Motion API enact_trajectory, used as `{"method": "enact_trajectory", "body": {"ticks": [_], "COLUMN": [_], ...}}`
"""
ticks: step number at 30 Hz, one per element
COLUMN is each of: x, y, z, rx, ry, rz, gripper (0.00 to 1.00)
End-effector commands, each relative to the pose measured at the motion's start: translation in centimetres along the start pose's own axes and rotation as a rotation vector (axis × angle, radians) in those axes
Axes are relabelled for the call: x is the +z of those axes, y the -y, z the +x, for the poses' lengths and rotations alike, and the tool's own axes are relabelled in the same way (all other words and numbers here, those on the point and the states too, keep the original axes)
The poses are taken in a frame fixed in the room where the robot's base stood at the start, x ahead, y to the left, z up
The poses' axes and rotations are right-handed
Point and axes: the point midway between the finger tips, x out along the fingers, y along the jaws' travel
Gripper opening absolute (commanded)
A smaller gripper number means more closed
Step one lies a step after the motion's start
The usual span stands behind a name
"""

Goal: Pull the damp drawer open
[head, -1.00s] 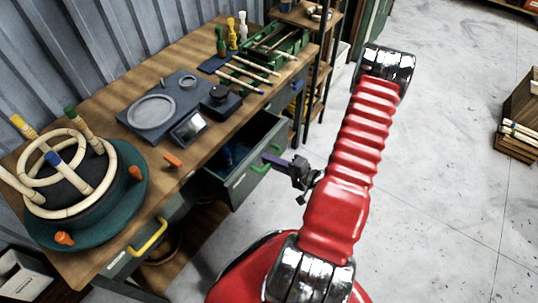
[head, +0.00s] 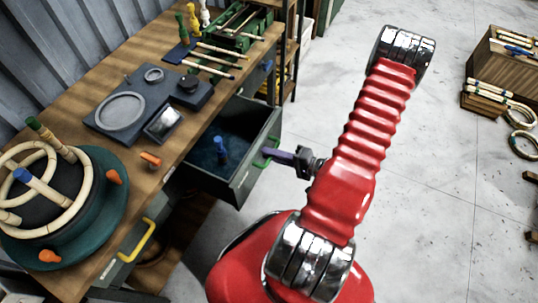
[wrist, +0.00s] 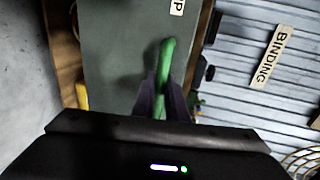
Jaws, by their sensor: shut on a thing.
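The damp drawer (head: 232,190) is a grey-green drawer under the workbench. It stands well out from the bench, with its inside showing. A dark blue bottom and a small upright blue thing (head: 221,150) show in it. Its green handle (head: 265,158) is on the front. My gripper (head: 284,157) is shut on this handle. In the wrist view the two dark fingers (wrist: 162,100) sit on either side of the green handle (wrist: 166,58), close to the drawer front (wrist: 115,60). A label there shows only its last letter, P.
The wooden workbench (head: 75,110) carries a turntable (head: 110,222) with rattan rings, a grey plate device (head: 122,112) and loose sticks. A yellow-handled drawer (head: 138,240) is at the lower left. The grey floor to the right is clear up to a wooden crate (head: 500,60).

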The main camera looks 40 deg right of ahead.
Motion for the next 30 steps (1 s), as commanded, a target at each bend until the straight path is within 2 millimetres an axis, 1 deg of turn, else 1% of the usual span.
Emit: {"method": "enact_trajectory", "body": {"ticks": [1, 4, 5, 8, 15, 20, 26, 30], "x": [0.3, 0.4, 0.4, 0.3, 0.2, 0.1, 0.1, 0.1], "y": [-0.3, -0.3, -0.3, -0.3, -0.1, -0.1, -0.1, -0.1], "z": [0.1, 0.1, 0.1, 0.1, 0.1, -0.3, -1.9, -3.4], "rx": [0.008, 0.008, 0.008, 0.008, 0.005, 0.004, 0.004, 0.004], "ry": [0.007, 0.008, 0.008, 0.007, 0.005, 0.004, 0.003, 0.001], "rz": [0.005, 0.004, 0.004, 0.004, 0.001, 0.000, 0.001, 0.001], "gripper": [0.00, 0.00, 0.14, 0.20, 0.20, 0.20, 0.20, 0.20]}}
